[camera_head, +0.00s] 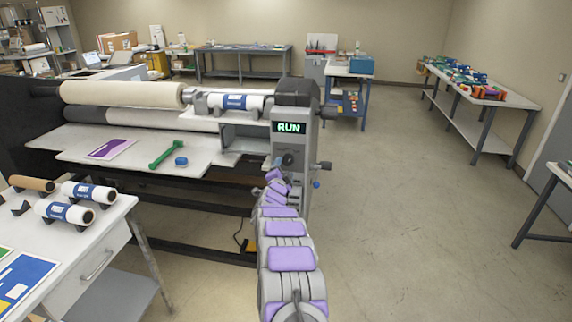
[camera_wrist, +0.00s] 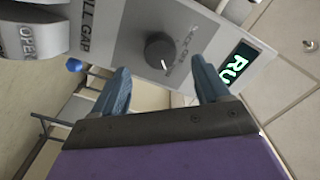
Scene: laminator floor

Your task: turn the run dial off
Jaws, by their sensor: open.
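The run dial (camera_wrist: 159,50) is a round dark knob with a white pointer line on the grey control panel (camera_wrist: 120,30) of the laminator. It also shows in the head view (camera_head: 288,159), below a green lit display (camera_head: 289,128) that reads RUN. The display shows in part in the wrist view (camera_wrist: 238,65). My gripper (camera_wrist: 160,82) is open and empty, its two blue fingers pointing at the panel. The dial lies just beyond the gap between the fingertips, and the fingers are apart from it. In the head view my arm hides much of the panel's lower part.
A grey knob marked OPEN (camera_wrist: 30,38) stands beside the ROLL GAP lettering. A blue knob (camera_wrist: 74,65) sits at the panel's edge. The laminator's feed table (camera_head: 130,150) holds a green tool (camera_head: 165,153). The floor (camera_head: 400,200) to the right is clear.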

